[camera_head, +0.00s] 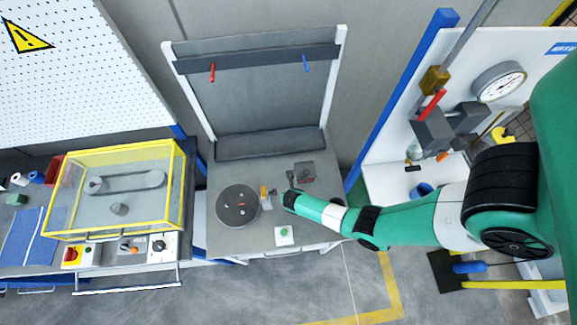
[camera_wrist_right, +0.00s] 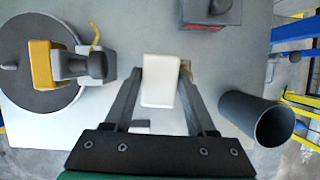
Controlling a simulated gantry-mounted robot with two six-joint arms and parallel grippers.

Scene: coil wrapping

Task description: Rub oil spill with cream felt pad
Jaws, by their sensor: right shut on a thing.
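A cream felt pad (camera_wrist_right: 160,80) is between the fingers of my right gripper (camera_wrist_right: 158,88) in the right wrist view, which is shut on it. The pad is above a grey worktop (camera_head: 225,255). In the head view, my right gripper (camera_head: 291,184) is over the worktop, right of the dark round turntable (camera_head: 237,206); the pad cannot be made out there. I cannot pick out an oil spill in either view. My left gripper is not in view.
A yellow-and-grey clamp (camera_wrist_right: 42,65) stands at the turntable's edge. A dark open cylinder (camera_wrist_right: 257,118) is right of my gripper in the wrist view. A grey block (camera_head: 304,172) and a white green-button box (camera_head: 284,235) stand on the worktop. A yellow-framed guard (camera_head: 75,200) is left.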

